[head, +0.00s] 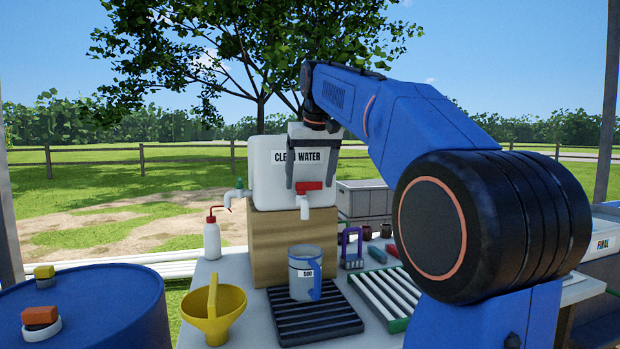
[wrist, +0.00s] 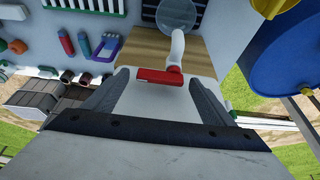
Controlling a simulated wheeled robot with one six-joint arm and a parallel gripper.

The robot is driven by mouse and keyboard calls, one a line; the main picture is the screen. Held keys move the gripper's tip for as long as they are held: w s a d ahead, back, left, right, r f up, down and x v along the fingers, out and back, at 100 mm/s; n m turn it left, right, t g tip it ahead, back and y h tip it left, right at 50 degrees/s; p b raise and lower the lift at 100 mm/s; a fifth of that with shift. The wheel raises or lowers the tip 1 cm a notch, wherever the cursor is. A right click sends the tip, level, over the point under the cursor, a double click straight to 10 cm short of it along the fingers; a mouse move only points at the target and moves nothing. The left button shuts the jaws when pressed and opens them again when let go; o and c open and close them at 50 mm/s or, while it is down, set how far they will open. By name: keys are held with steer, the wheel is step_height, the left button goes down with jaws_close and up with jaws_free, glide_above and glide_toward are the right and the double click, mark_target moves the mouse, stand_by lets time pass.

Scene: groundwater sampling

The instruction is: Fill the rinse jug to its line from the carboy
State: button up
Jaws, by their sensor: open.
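The white carboy (head: 270,185) labelled CLEAN WATER stands on a wooden block (head: 292,245). Its tap has a white spout (head: 304,208) and a red lever (head: 310,186), which lies sideways in the wrist view (wrist: 160,76). The clear rinse jug (head: 303,258), with a blue handle and a 500 label, stands upright below the spout. Its inside shows only partly in the wrist view (wrist: 177,12); I cannot tell its water level. My gripper (head: 310,184) is open, its fingers pointing down on either side of the red lever. I cannot tell whether they touch it.
The jug stands on a black slatted tray (head: 315,325). A yellow funnel (head: 213,315) and a white wash bottle (head: 212,238) stand at the left, near a blue drum (head: 90,310). A green-and-white rack (head: 383,298) and a purple-handled item (head: 352,248) lie right of the jug.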

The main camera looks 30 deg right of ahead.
steer(key=c, duration=1.1)
steer(key=shift+o, duration=0.2)
steer(key=m, duration=0.1)
steer(key=m+h, duration=0.1)
steer(key=m, duration=0.1)
steer(key=shift+s+a+m+g, duration=0.25)
steer(key=shift+a+m+g, duration=0.05)
steer(key=shift+m, duration=0.1)
steer(key=shift+s+a+m+g+h, duration=0.15)
steer(key=shift+m+g+h, duration=0.2)
steer(key=shift+m, duration=0.65)
steer(key=shift+s+a+m+g+h, duration=0.15)
steer(key=shift+m+h, duration=0.3)
steer(key=shift+m, duration=0.55)
steer(key=shift+w, duration=0.1)
steer(key=o, duration=1.1)
steer(key=shift+c, duration=0.2)
steer(key=shift+r, duration=0.1)
